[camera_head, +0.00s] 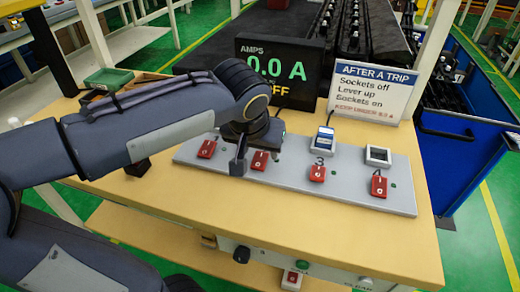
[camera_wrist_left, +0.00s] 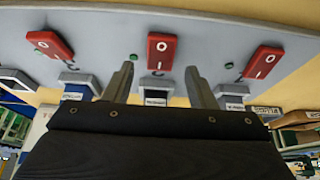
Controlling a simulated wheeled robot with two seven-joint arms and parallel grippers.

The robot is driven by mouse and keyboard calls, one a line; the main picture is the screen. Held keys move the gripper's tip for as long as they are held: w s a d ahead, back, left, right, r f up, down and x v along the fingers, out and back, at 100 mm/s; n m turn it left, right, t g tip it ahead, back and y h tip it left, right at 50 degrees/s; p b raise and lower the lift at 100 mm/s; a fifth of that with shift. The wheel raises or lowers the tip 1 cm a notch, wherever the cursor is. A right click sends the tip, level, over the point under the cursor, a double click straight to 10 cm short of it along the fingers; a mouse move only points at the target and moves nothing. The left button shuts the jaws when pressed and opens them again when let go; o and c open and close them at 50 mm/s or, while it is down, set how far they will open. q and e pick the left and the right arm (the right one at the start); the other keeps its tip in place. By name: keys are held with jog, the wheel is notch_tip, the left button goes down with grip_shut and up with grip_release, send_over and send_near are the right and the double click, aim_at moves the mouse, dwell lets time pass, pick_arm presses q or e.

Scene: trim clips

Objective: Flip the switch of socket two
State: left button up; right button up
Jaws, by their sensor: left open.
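A grey socket board (camera_head: 300,184) lies on the wooden table, with a row of red rocker switches. The switch of socket two (camera_head: 260,160) is second from the left; it also shows at the top centre of the left wrist view (camera_wrist_left: 162,50), marked O and I. I cannot tell which side is pressed. My left gripper (camera_head: 256,155) is over the board around socket two. In the left wrist view its two fingers (camera_wrist_left: 159,85) are apart, with a dark plug (camera_wrist_left: 156,93) showing between them, and the switch is beyond their tips. My right gripper is not in view.
Other red switches flank it: socket one (camera_head: 207,148), socket three (camera_head: 317,172) and socket four (camera_head: 379,186). An ammeter display (camera_head: 279,70) reads 0.0 A, OFF. A sign (camera_head: 372,92) stands behind the board. A green tray (camera_head: 108,79) is at the back left.

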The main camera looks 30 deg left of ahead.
aim_at(256, 174)
pick_arm(q)
jog(key=p+v, duration=0.1)
jog(key=v, duration=0.4)
jog(key=shift+s+r, duration=0.15)
jog(key=shift+r, duration=0.15)
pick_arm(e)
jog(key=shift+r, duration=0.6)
